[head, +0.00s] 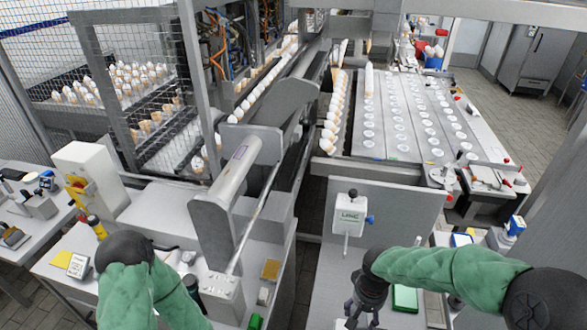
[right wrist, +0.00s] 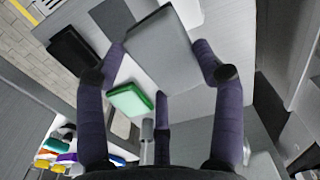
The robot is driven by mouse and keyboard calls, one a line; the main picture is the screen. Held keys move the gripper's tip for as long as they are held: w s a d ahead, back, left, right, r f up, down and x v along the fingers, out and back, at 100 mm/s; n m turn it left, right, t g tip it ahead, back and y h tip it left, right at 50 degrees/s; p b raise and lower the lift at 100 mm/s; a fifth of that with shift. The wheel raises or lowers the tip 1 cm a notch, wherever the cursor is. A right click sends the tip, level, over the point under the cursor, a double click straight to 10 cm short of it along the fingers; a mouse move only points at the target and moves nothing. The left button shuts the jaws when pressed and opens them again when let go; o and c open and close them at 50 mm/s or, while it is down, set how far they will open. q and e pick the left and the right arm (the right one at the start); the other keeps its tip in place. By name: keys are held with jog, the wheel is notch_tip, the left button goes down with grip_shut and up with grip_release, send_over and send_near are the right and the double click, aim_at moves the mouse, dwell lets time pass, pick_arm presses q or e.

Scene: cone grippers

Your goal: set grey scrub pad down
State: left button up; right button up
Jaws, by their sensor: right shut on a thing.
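My right gripper (head: 362,310) points down over the right-hand worktop, near its front edge. In the right wrist view its purple fingers (right wrist: 160,50) are shut on the grey scrub pad (right wrist: 158,42), a flat grey block gripped by its sides. The pad appears above the worktop; the exact gap cannot be told. In the head view the pad is hidden by the gripper or too small to make out. My left arm shows at the lower left of the head view, but its gripper is not seen.
A green pad (head: 405,298) lies on the worktop right of my right gripper; it also shows in the right wrist view (right wrist: 130,101). A white dispenser (head: 349,215) is mounted on the grey panel behind.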

jog(key=w+a+f+n+b, duration=0.1)
jog(key=w+f, duration=0.2)
jog(key=w, duration=0.2)
jog(key=shift+w+a, duration=0.25)
jog(key=shift+a, duration=0.05)
jog(key=s+d+r+m, duration=0.25)
jog(key=s+r, duration=0.35)
jog(key=s, duration=0.6)
jog(key=b, duration=0.2)
send_over(381, 317)
jog(key=f, duration=0.9)
jog(key=shift+s+a, duration=0.25)
jog(key=shift+s, duration=0.05)
jog(key=shift+w+d+f, duration=0.2)
jog(key=shift+w+f, duration=0.05)
jog(key=shift+f, duration=0.25)
jog(key=shift+f+b, duration=0.65)
jog(key=shift+f, duration=0.8)
